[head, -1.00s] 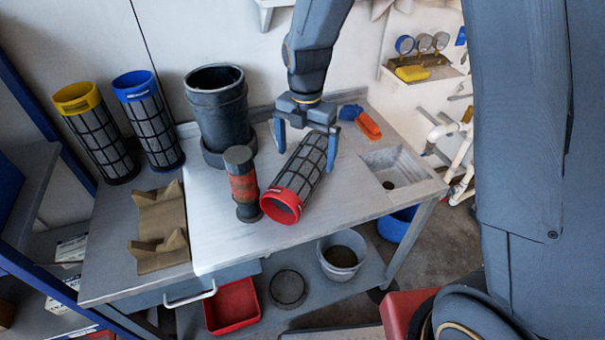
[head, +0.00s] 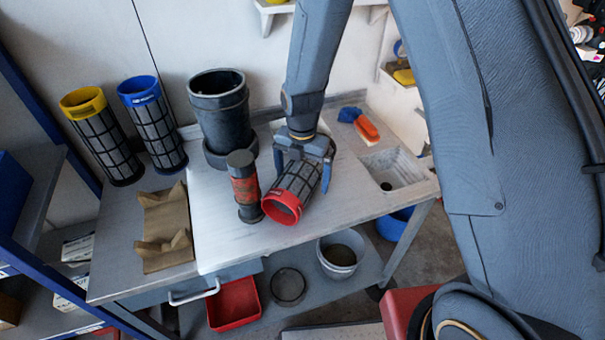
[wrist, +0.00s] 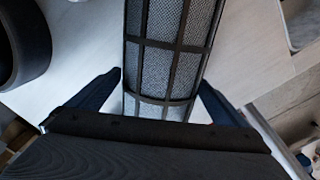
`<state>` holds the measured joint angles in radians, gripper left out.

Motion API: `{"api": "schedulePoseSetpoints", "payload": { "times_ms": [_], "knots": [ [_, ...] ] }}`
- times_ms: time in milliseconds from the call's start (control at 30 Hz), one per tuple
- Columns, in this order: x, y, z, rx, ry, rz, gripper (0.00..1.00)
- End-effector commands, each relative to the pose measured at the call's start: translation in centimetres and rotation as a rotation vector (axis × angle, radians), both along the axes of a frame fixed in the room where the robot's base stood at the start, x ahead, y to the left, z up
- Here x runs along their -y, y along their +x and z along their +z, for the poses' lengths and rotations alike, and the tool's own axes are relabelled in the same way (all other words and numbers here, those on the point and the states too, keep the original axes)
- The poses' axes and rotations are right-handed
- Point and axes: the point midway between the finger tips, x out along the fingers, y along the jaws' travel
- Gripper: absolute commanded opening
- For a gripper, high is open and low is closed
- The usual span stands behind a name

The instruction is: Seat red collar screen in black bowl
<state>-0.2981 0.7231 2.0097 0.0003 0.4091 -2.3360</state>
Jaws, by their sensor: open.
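The red collar screen (head: 297,187) lies on its side on the bench, its red collar (head: 282,207) facing the front. My gripper (head: 301,178) is open above it, with one finger on each side of the mesh body. In the wrist view the dark-ribbed mesh (wrist: 168,60) runs between the two spread fingertips (wrist: 161,85), with light gaps beside it. The black bowl (head: 221,112) stands upright at the back of the bench, left of my gripper. Its dark side also shows at the left of the wrist view (wrist: 22,45). The bowl's inside bottom is hidden.
A red and black cylinder (head: 244,186) stands close left of the screen. Yellow (head: 101,137) and blue (head: 152,124) collar screens stand at the back left. A brown cradle (head: 165,226) lies front left. A brush (head: 358,122) and sink (head: 398,170) are at the right.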

Motion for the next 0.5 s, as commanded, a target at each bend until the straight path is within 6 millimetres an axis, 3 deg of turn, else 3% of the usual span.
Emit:
{"api": "schedulePoseSetpoints", "payload": {
  "times_ms": [167,500],
  "knots": [
    [0.0,0.02,0.0,0.0,0.0,0.0,0.98],
    [-0.01,0.04,0.05,0.001,0.0,0.0,0.45]
  ]
}}
